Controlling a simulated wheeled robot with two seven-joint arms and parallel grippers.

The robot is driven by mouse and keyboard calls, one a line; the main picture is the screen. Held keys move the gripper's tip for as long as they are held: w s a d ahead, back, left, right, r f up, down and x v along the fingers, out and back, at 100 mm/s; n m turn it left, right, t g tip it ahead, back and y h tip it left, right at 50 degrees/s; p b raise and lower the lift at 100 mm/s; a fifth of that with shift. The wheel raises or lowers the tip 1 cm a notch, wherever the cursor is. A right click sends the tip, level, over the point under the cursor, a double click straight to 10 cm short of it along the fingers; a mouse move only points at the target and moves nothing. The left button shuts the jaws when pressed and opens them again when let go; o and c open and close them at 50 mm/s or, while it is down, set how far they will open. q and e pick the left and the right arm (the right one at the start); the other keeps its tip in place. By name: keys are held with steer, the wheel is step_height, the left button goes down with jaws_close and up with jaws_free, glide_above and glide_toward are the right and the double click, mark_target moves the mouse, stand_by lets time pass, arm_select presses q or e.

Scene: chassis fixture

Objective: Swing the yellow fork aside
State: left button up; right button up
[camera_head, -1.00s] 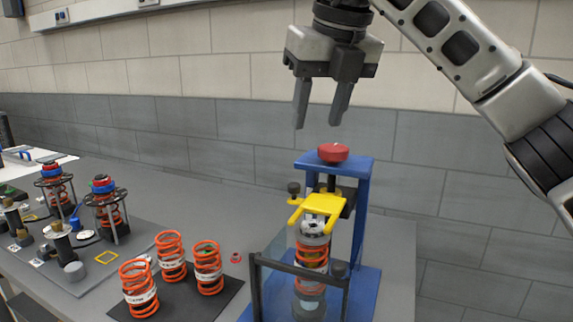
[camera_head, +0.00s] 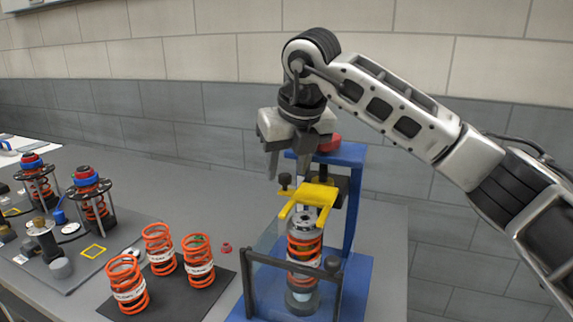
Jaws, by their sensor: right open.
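The yellow fork (camera_head: 313,195) sits across the top of the spring assembly (camera_head: 304,246) in the blue press fixture (camera_head: 352,215). Its two prongs point toward the front left. The red knob (camera_head: 330,143) on top of the fixture is partly hidden by the gripper. My left gripper is not in view.
A clear guard with a dark frame (camera_head: 292,264) stands in front of the assembly. Several loose orange springs (camera_head: 198,262) stand on a black mat to the left. Assembled struts (camera_head: 92,200) stand on a tray at the far left. A small red part (camera_head: 226,247) lies beside the mat.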

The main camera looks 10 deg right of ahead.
steer(key=shift+w+f, duration=0.3)
steer(key=shift+f, duration=0.35)
jaws_close()
